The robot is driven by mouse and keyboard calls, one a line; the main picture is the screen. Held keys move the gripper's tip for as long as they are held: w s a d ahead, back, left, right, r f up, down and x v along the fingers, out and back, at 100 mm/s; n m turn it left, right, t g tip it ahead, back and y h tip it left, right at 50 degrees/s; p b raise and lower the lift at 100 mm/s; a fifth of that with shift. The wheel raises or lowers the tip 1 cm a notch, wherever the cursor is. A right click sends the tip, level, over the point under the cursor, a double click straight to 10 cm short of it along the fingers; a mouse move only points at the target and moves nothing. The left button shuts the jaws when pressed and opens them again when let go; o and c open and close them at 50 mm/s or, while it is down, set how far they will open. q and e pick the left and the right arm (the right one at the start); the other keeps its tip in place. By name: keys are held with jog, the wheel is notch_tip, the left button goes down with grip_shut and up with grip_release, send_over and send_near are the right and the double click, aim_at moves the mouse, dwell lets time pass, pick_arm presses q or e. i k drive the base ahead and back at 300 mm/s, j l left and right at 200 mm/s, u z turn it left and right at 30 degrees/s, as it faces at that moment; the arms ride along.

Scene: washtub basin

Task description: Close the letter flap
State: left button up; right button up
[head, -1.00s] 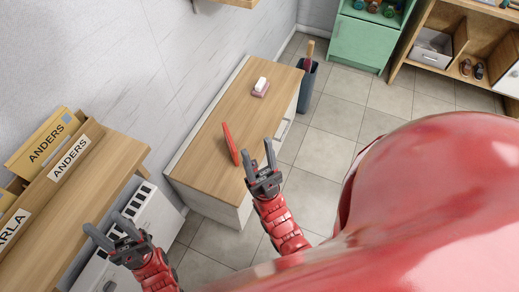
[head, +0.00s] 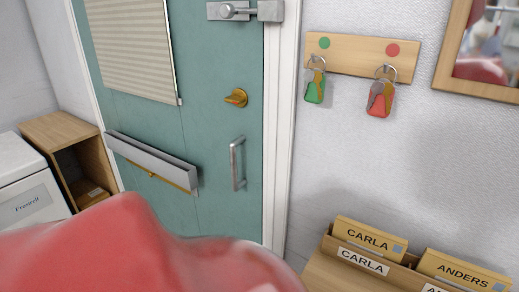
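The letter flap (head: 152,160) is a long grey metal plate on the teal door (head: 215,130), left of the handle. It stands tilted out from the door, open. A thin gold edge shows beneath it. Neither of my grippers is in the head view now, so their distance from the flap is hidden.
The door has a gold knob (head: 236,97), a grey pull handle (head: 238,164) and a bolt (head: 245,11). A key rack (head: 360,57) holds green and red keys on the right wall. A letter holder (head: 350,255) stands below. A white appliance (head: 25,185) and wooden shelf (head: 65,130) are left.

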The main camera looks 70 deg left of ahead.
aim_at(151, 174)
jog(key=u, duration=2.95)
jog(key=i+j, duration=1.05)
jog(key=j, duration=0.15)
